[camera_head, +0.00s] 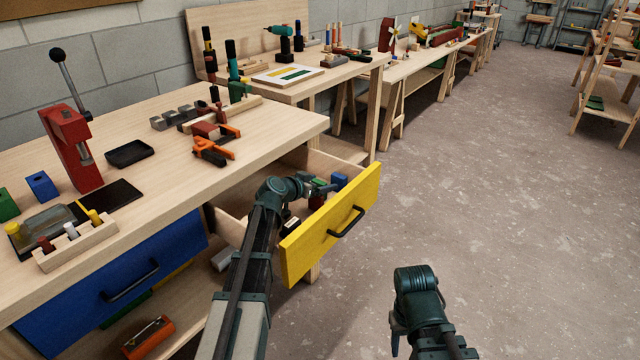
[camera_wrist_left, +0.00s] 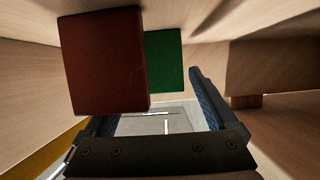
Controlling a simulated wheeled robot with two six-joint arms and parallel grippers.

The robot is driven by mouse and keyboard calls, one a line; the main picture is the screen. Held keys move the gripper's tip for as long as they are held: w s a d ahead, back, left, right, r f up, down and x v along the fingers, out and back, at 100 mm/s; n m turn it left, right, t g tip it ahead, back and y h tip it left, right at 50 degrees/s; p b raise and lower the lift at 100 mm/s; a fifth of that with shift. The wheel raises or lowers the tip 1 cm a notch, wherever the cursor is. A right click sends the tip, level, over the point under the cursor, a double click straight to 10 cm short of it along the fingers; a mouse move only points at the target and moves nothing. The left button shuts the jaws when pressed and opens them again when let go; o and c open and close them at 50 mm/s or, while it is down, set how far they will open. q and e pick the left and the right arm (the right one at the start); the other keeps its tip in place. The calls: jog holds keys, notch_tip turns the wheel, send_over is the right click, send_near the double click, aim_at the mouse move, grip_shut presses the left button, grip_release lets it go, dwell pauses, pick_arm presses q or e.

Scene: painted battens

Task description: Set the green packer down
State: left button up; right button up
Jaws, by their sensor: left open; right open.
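A green packer (camera_wrist_left: 163,65) shows in the left wrist view as a block partly hidden behind a dark red block (camera_wrist_left: 105,62). In the head view, a small green piece (camera_head: 319,183) shows inside the open yellow-fronted drawer (camera_head: 335,225), close to my left gripper (camera_head: 318,190). In the left wrist view my left gripper (camera_wrist_left: 150,108) is open with its fingers spread; the red block covers part of the left finger. The green packer is beyond the fingers, and I see nothing clamped between them. My right gripper (camera_head: 398,328) is open above the floor, its fingertips barely visible.
The drawer also holds a blue block (camera_head: 340,180). Another green block (camera_head: 6,205) and a blue block (camera_head: 42,185) stand on the workbench (camera_head: 270,125), near a red press (camera_head: 72,150). Orange clamps (camera_head: 212,150) lie near the bench edge.

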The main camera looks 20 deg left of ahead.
pick_arm(q)
jog(key=shift+s+r, duration=0.2)
jog(key=shift+r, duration=0.1)
jog(key=p+v, duration=0.4)
jog(key=v, duration=0.7)
jog(key=shift+s+a+p, duration=0.2)
jog(key=shift+p, duration=0.15)
jog(key=shift+r, duration=0.1)
